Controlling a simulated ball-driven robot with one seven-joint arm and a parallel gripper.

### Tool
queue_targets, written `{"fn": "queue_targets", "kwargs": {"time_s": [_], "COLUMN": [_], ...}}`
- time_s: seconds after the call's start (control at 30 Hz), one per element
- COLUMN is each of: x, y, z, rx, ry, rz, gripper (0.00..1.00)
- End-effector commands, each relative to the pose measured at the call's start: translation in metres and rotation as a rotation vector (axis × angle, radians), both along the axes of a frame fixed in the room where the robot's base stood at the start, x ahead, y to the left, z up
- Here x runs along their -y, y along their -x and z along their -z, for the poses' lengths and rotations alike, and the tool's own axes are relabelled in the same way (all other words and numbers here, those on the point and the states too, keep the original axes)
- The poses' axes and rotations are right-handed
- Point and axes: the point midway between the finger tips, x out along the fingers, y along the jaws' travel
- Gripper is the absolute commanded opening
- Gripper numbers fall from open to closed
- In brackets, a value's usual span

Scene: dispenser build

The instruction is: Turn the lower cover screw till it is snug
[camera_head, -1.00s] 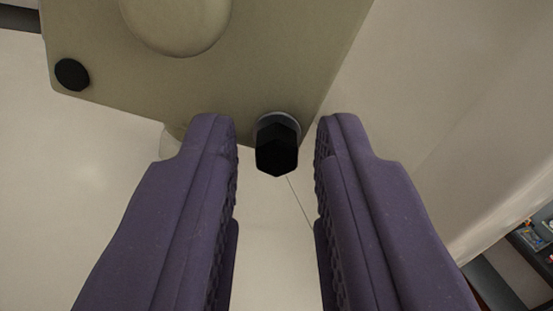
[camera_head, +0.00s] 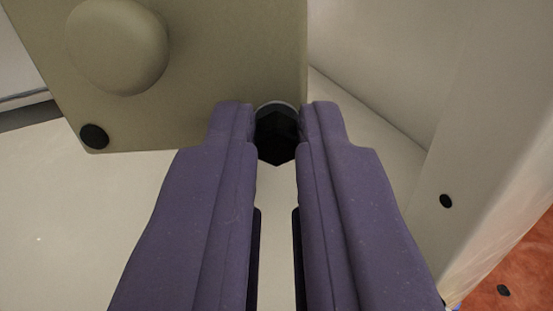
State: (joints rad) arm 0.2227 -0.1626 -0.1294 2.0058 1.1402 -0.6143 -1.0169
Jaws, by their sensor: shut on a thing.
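The lower cover screw (camera_head: 277,138) has a black hexagonal head with a pale ring behind it. It sits at the bottom edge of the beige cover (camera_head: 215,60), near its lower right corner. My gripper (camera_head: 277,130) has its two purple fingers closed on the head, one on each side. The fingertips hide the sides of the head and part of the ring. I cannot tell how tightly the screw sits against the cover.
A rounded beige knob (camera_head: 118,45) bulges from the cover at the upper left. A black round piece (camera_head: 94,136) sits at the cover's lower left corner. A pale wall with a black dot (camera_head: 446,201) stands to the right, beside a reddish surface (camera_head: 515,265).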

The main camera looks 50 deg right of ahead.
Motion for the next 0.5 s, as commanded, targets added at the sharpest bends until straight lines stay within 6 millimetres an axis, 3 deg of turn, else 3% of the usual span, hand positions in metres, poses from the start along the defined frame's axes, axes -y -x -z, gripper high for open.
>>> {"fn": "queue_targets", "kwargs": {"time_s": [0.5], "x": [0.0002], "y": [0.0006], "z": [0.0006], "rx": [0.387], "ry": [-0.304], "rz": [0.0], "gripper": [0.0]}}
